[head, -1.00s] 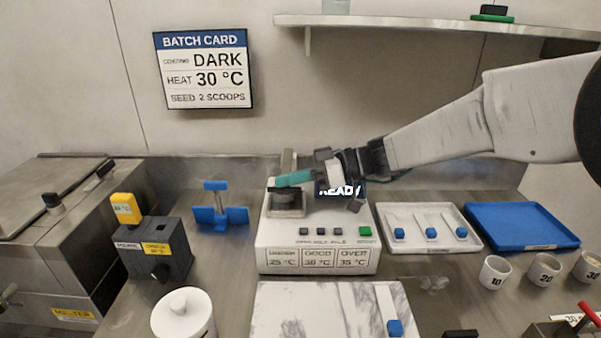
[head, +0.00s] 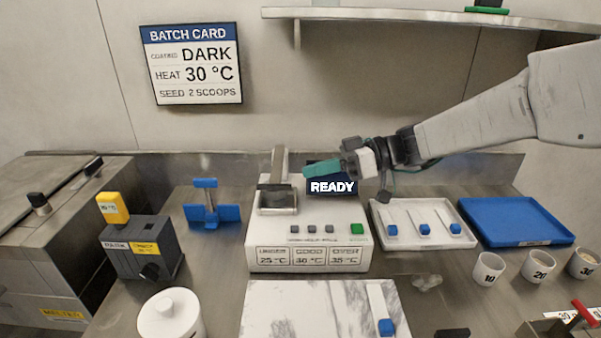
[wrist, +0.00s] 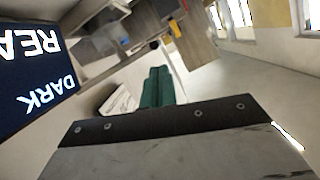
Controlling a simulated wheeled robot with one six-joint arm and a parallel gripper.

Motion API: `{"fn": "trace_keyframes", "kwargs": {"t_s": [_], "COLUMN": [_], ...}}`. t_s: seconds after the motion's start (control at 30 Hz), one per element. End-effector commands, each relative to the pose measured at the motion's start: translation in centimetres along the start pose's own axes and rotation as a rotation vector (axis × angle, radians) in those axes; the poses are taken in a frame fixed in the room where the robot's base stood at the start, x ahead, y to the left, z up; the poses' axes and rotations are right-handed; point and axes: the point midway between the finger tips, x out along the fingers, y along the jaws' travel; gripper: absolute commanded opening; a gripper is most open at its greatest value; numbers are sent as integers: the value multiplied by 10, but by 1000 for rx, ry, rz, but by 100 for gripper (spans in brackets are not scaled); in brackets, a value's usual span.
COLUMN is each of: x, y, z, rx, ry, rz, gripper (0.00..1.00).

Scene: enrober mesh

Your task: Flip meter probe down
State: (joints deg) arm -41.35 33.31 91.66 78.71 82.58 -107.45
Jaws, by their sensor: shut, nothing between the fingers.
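The white meter (head: 306,236) stands mid-counter with its dark display (head: 332,187) reading READY. An upright grey post (head: 279,162) rises at its back left. A dark bar, seemingly the probe (head: 275,187), lies low across the square metal well (head: 277,204) in front of the post. I cannot make out its tip. My gripper (head: 308,171), with teal fingers, is shut and empty. It is above the display's left part, just right of the post and apart from the bar. The shut fingers also show in the wrist view (wrist: 157,88).
A marble slab (head: 310,308) lies in front of the meter. A blue stand (head: 210,214) is left of it. A white tray of scoops (head: 400,240) and a blue tray (head: 510,236) lie to the right. A shelf (head: 400,15) hangs above.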

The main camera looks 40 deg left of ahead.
Motion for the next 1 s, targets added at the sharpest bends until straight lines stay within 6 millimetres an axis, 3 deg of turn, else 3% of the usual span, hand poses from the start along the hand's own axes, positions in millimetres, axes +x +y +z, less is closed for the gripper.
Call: {"fn": "trace_keyframes", "kwargs": {"t_s": [0.27,0.8,1.0], "x": [-21,-21,-20], "y": [-4,-5,-5], "z": [-2,-3,8], "rx": [-3,0,189], "ry": [3,4,-35], "rz": [0,-1,3], "gripper": [0,0,0]}}
